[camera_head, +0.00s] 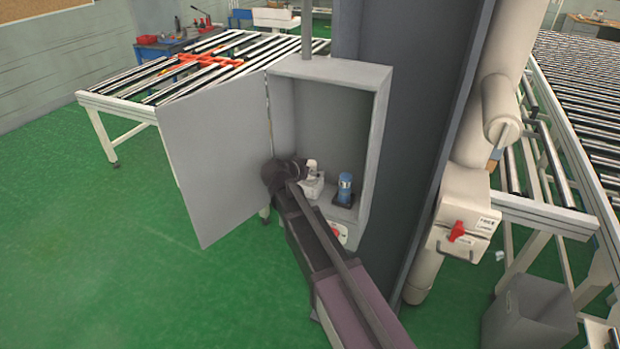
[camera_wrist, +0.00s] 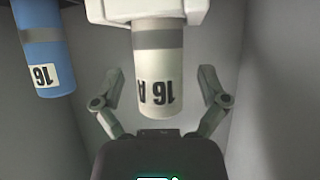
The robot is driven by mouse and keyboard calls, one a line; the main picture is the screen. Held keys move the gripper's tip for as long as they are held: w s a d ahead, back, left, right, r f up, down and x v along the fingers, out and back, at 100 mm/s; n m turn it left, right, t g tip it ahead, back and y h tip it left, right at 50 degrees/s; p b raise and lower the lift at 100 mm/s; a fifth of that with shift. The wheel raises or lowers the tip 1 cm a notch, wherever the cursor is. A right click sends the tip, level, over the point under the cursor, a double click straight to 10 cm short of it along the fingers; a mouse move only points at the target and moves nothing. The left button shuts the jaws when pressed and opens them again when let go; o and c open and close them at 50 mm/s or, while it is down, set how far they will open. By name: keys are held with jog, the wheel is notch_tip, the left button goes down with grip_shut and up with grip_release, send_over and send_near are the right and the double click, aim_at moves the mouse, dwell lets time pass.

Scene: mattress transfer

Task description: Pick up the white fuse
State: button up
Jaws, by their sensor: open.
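The white fuse (camera_wrist: 158,85) hangs in a white holder (camera_wrist: 145,12) in the wrist view, with a grey band and "16 A" printed on it. My gripper (camera_wrist: 160,82) is open, with one finger on each side of the white fuse and a visible gap on both sides. In the head view my gripper (camera_head: 308,172) is inside the open grey cabinet, at the white fuse's holder (camera_head: 313,187); the arm hides part of this spot. A blue fuse (camera_wrist: 47,50) is to the left in the wrist view. It stands in a dark holder (camera_head: 343,197) in the head view.
The cabinet (camera_head: 383,130) has side walls close around my gripper, and its door (camera_head: 215,155) stands open to the left. A red knob (camera_head: 336,231) is on the cabinet's lower front. A dark column stands right of it. Roller conveyors (camera_head: 130,92) stand behind and at right.

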aim_at(311, 162)
dwell(0.3)
grip_shut()
jog(key=shift+r, duration=0.15)
dwell(0.3)
notch_tip(311, 162, up, 3)
jog(key=p, duration=0.3)
jog(key=shift+r, duration=0.1)
jog(key=shift+s+a+r+p, duration=0.15)
jog(key=shift+r+p, duration=0.1)
jog(key=shift+p, duration=0.25)
jog(key=s+a+r+p, duration=0.1)
jog(key=s+a, duration=0.8)
jog(key=s, duration=0.3)
jog(key=shift+s, duration=0.4)
